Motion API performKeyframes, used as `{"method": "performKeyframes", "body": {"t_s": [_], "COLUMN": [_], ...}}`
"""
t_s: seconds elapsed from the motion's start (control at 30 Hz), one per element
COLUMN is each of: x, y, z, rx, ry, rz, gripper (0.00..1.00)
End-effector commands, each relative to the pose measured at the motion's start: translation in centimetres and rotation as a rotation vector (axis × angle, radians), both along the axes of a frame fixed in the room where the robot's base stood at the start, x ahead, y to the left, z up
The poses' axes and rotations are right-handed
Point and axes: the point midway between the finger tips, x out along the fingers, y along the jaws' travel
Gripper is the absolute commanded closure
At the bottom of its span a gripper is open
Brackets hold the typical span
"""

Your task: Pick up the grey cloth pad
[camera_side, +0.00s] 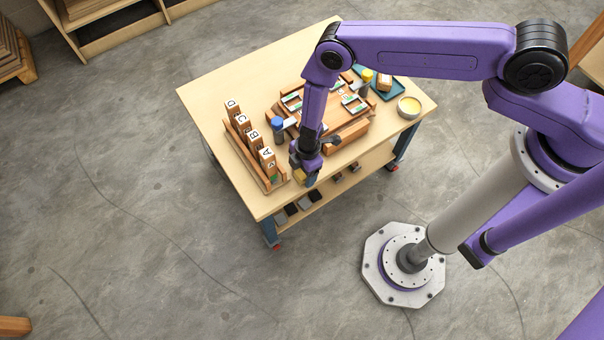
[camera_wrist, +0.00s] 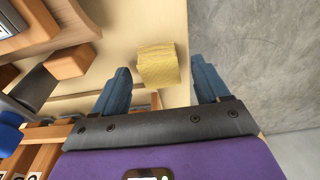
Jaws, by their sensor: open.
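My gripper (camera_side: 304,172) is open and points down over the front edge of the table, beside the lettered rack. In the wrist view, a yellow, rough-textured block (camera_wrist: 158,64) lies on the table between my two blue fingers, with a gap on each side. It also shows under my gripper in the side view (camera_side: 299,175). I see no thing that is clearly a grey cloth pad. A flat grey piece (camera_wrist: 36,88) lies left of my fingers in the wrist view; I cannot tell if it is cloth. Small grey and dark pieces (camera_side: 292,208) sit on the lower shelf.
The lettered rack (camera_side: 254,152) holds several upright wooden blocks close left of my gripper. A blue-capped bottle (camera_side: 278,128) and a wooden form (camera_side: 347,135) stand behind it. The table's back left is clear.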

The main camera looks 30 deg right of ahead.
Motion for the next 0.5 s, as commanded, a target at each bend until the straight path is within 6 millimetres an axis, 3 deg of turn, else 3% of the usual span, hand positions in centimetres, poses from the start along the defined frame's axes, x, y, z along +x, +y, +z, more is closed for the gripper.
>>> {"method": "performKeyframes", "body": {"t_s": [0.03, 0.2, 0.27, 0.3, 0.5], "x": [0.00, -0.01, -0.01, -0.01, -0.01], "y": [0.00, 0.00, 0.01, 0.01, 0.00], "z": [0.01, 0.01, 0.01, 0.02, 0.05], "rx": [0.000, 0.000, 0.000, 0.000, 0.000], "ry": [0.000, 0.000, 0.000, 0.000, 0.000], "rz": [0.000, 0.000, 0.000, 0.001, 0.001], "gripper": [0.35, 0.85, 0.85, 0.90, 0.90]}}
